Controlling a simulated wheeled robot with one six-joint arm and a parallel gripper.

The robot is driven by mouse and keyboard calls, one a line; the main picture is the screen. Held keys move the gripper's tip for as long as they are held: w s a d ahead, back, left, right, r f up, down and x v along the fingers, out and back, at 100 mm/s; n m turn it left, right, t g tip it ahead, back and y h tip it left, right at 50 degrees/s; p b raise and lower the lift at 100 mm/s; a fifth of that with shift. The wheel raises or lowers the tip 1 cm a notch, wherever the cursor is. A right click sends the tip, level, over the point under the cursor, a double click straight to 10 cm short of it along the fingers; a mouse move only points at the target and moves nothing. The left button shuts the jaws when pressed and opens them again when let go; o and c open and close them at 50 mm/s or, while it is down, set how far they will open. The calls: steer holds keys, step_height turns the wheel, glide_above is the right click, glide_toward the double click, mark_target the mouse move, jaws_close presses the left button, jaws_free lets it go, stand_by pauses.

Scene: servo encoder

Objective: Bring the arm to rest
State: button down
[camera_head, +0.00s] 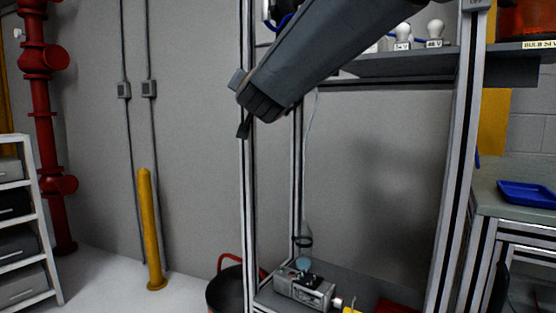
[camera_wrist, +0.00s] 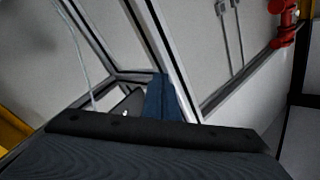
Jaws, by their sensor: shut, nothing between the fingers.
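My arm comes in from the top right in the head view and slopes down to the left. My gripper (camera_head: 244,129) is at its end, in front of the left upright of the metal frame (camera_head: 248,190) and above the floor unit. In the wrist view the fingers of my gripper (camera_wrist: 160,96) show as one narrow blue-grey shape. They are shut with nothing held. The gap between the fingertips is too small to make out in the head view.
A shelf (camera_head: 400,65) with bulbs (camera_head: 435,33) crosses the frame. A grey device (camera_head: 303,288) sits low in the frame, near a dark bucket (camera_head: 228,290). A yellow post (camera_head: 150,230) and red pipe (camera_head: 45,140) stand left. A blue tray (camera_head: 527,194) lies on the right bench.

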steer(key=s+d+f+n+g, duration=0.1)
steer(key=s+d+f+g, duration=0.3)
steer(key=f, duration=0.6)
steer(key=s+d+f+n+g+h, duration=0.15)
steer(key=d+f, duration=0.35)
steer(key=f, duration=0.6)
steer(key=s+d+f+n+g+y, duration=0.1)
steer(key=s+d+f+g, duration=0.3)
steer(key=f, duration=0.6)
steer(key=s+d+f+g, duration=0.2)
steer(key=s+d+f, duration=0.2)
steer(key=s+f, duration=0.2)
steer(key=s+d+f+n+g+h, duration=0.1)
steer(key=s+d+f+g, duration=0.2)
steer(key=s+f, duration=0.3)
steer(key=s+d+f+g+h, duration=0.1)
steer(key=s+d+f+g, duration=0.2)
steer(key=s, duration=0.9)
step_height(320, 180, down, 4)
steer(key=d, duration=0.2)
steer(key=shift+s+d, duration=0.3)
steer(key=shift+d, duration=0.1)
steer(key=shift+h, duration=0.25)
